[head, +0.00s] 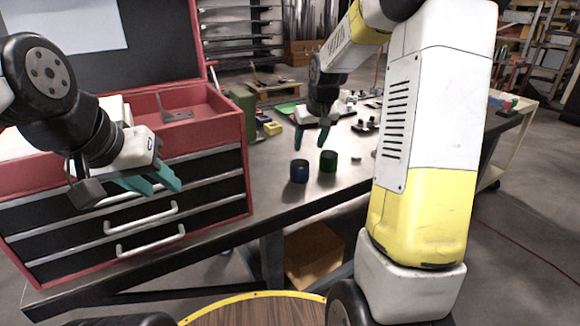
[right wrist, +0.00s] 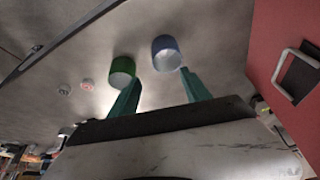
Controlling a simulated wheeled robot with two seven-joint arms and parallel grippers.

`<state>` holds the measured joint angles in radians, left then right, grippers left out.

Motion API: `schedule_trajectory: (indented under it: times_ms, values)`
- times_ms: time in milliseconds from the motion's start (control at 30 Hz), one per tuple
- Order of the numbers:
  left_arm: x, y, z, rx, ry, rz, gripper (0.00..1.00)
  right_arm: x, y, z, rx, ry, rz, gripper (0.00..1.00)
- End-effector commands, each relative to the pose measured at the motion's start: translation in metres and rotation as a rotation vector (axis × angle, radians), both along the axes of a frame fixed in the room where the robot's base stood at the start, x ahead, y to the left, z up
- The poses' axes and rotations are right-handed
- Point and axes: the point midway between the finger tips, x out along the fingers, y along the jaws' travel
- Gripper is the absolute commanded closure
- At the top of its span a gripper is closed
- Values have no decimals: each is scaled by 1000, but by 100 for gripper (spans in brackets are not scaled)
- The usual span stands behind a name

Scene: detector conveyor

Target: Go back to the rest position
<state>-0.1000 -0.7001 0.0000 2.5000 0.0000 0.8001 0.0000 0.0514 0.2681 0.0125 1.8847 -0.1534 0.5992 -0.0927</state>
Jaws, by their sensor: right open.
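My left gripper (head: 152,182) hangs in front of the red tool chest at the left of the head view. Its two teal fingers are apart, with nothing visible between them. My right gripper (head: 311,137) is over the table, its teal fingers pointing down, open and empty. It also shows in the right wrist view (right wrist: 159,90), fingers spread. A blue cup (head: 299,171) and a green cup (head: 328,161) stand on the table just below and in front of it. In the right wrist view the blue cup (right wrist: 166,54) and green cup (right wrist: 122,72) appear just beyond the fingertips.
The red tool chest (head: 200,106) with an open top and drawers stands at the left. The grey table (head: 262,205) carries a green box (head: 243,110), a yellow block (head: 272,128) and small parts at the back. A cardboard box (head: 313,254) sits beneath the table.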

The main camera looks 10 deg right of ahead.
Motion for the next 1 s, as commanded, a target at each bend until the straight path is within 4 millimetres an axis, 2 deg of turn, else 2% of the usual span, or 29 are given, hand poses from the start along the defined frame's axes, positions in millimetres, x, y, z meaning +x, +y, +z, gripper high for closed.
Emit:
schedule_trajectory:
  times_ms: [100, 400, 467, 533, 667, 800, 1000]
  values:
    - [0, 0, 0, 0, 0, 0, 64, -4, 0, 10, 0, -1, 0, 44]
    - [0, 0, 0, 0, 0, 0, 64, -7, 0, 15, 1, -1, 0, 44]
    - [0, 0, 0, 0, 0, 0, 64, -12, 1, 20, 3, -6, -1, 44]
    - [0, 0, 0, 0, 0, 0, 64, -25, 4, 32, 9, -14, -5, 44]
    - [0, 0, 0, 0, 0, 0, 64, -70, 13, 65, 31, -43, -13, 44]
    - [0, 0, 0, 0, 0, 0, 64, -135, 25, 95, 66, -75, -25, 44]
    - [0, 0, 0, 0, 0, 0, 64, -224, 40, 109, 122, -116, -37, 44]
